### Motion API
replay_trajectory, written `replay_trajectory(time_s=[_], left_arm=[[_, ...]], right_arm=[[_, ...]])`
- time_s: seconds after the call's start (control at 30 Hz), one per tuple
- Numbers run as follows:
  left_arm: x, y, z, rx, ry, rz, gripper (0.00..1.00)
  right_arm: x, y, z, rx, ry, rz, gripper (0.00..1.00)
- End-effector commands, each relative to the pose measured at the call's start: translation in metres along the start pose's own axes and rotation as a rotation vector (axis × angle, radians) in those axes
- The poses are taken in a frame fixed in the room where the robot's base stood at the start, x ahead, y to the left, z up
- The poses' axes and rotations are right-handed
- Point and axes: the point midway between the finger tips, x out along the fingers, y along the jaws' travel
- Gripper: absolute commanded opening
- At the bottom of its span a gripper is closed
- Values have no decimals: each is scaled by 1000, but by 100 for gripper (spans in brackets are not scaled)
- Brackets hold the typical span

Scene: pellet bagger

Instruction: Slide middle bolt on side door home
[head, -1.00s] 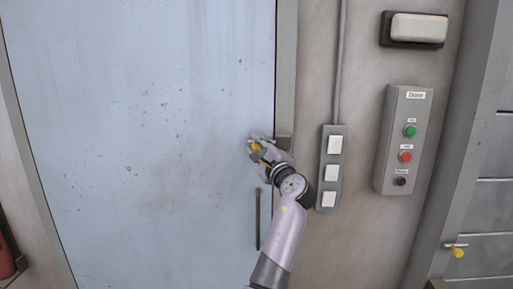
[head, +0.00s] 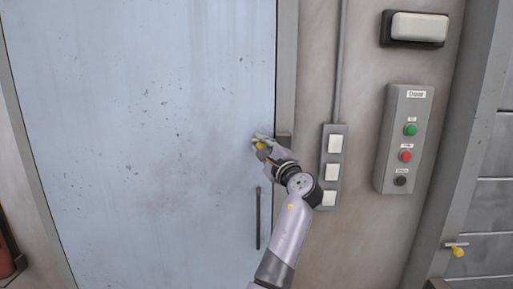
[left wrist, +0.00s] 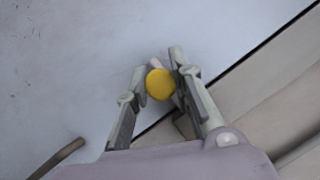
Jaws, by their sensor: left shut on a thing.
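The side door (head: 150,120) is a pale blue, scuffed panel filling the left of the head view. The bolt has a yellow knob (head: 261,146) at the door's right edge, beside the grey frame. My left gripper (head: 263,148) is at the knob. In the left wrist view the yellow knob (left wrist: 160,84) sits between the fingers of my left gripper (left wrist: 158,92), which is shut on it. The bolt's bar and keeper are mostly hidden by the gripper. My right gripper is not in view.
A dark vertical door handle (head: 258,218) is below the bolt. Right of the frame are a switch strip (head: 322,188) and a button box (head: 388,165) marked Door. Another yellow-knobbed bolt (head: 457,251) is at the far lower right.

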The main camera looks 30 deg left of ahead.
Motion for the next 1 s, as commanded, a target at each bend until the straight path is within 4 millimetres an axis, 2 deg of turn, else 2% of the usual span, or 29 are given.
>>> replay_trajectory(time_s=[0.03, 0.27, 0.3, 0.6, 0.87, 1.0], left_arm=[[-3, -3, -5, -1, 1, -3, 0], [-4, -4, -6, -2, 3, -4, 0], [-4, -5, -6, -2, 3, -4, 23], [-4, -4, -5, -2, 2, -2, 43], [-4, -4, -5, -1, 1, -1, 43], [-11, -3, -6, -1, 2, -2, 43]], right_arm=[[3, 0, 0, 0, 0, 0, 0], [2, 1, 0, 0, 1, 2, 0], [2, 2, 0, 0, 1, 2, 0], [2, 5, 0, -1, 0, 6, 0], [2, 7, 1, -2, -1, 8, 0], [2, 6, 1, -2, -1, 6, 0]])
